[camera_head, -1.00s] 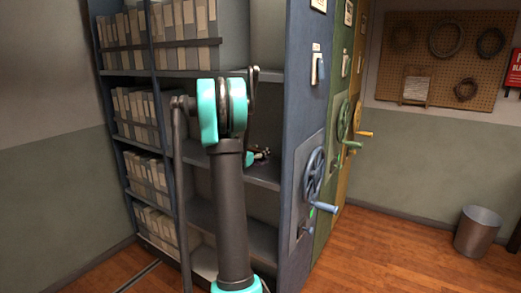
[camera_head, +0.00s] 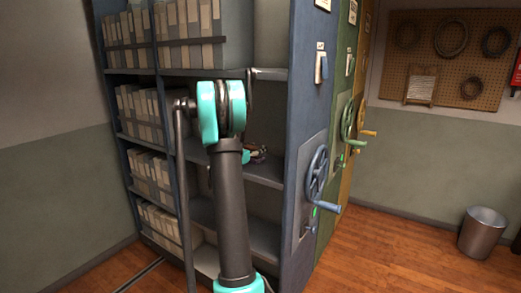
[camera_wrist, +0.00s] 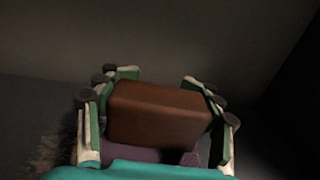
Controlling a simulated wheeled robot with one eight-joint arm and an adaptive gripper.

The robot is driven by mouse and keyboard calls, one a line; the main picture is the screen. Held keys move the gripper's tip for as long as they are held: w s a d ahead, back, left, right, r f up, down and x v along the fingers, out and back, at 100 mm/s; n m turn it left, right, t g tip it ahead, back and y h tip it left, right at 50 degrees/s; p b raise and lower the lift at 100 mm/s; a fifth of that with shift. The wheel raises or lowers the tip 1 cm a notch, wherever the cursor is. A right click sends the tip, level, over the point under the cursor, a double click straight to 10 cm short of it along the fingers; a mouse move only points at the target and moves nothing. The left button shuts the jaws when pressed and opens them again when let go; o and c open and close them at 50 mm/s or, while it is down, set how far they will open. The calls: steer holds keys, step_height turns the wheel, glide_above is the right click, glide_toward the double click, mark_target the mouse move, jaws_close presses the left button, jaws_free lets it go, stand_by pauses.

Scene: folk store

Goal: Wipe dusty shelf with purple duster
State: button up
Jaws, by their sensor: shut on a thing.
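My gripper (camera_wrist: 158,118) is shut on the purple duster in the wrist view. The duster's brown block-shaped handle (camera_wrist: 158,113) sits between the two fingers, and a strip of its purple part (camera_wrist: 150,155) shows below it. In the head view, part of my gripper (camera_head: 254,153) shows inside the open bay, just above a middle shelf (camera_head: 265,172) of the blue unit. My arm hides much of that bay. A brownish dusty patch (camera_wrist: 45,150) lies at the lower left in the wrist view. I cannot tell whether the duster touches the shelf.
Rows of file boxes (camera_head: 140,115) fill the shelves to the left. The blue end panel (camera_head: 305,110) with a handwheel (camera_head: 317,175) stands just right of the bay. A metal bin (camera_head: 482,233) stands on the open wooden floor at right.

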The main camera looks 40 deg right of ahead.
mark_target(251, 146)
steer(key=shift+w+a+f, duration=0.1)
steer(key=shift+w+a, duration=0.25)
steer(key=shift+w, duration=0.45)
steer(key=shift+w+a+f, duration=0.1)
steer(key=shift+w+a, duration=0.25)
steer(key=shift+w, duration=0.4)
steer(key=shift+w+a+r, duration=0.1)
steer(key=shift+w+a, duration=0.35)
steer(key=shift+w, duration=0.65)
steer(key=shift+w+a+f, duration=0.1)
steer(key=shift+w+a, duration=0.35)
steer(key=shift+w, duration=0.65)
steer(key=shift+w+a+r, duration=0.1)
steer(key=shift+w+a, duration=0.35)
steer(key=shift+w, duration=0.65)
steer(key=shift+s+d+r, duration=0.1)
steer(key=shift+s+d, duration=0.25)
steer(key=shift+s, duration=0.5)
steer(key=shift+s+d, duration=0.35)
steer(key=shift+s, duration=0.45)
steer(key=shift+s+d+f, duration=0.1)
steer(key=shift+s+d, duration=0.55)
steer(key=shift+s, duration=1)
steer(key=shift+s+d+f, duration=0.1)
steer(key=shift+s+d, duration=0.6)
steer(key=shift+s, duration=0.95)
steer(key=shift+s+d, duration=0.65)
steer(key=shift+s, duration=1)
step_height(251, 146, up, 6)
steer(key=shift+w, duration=0.1)
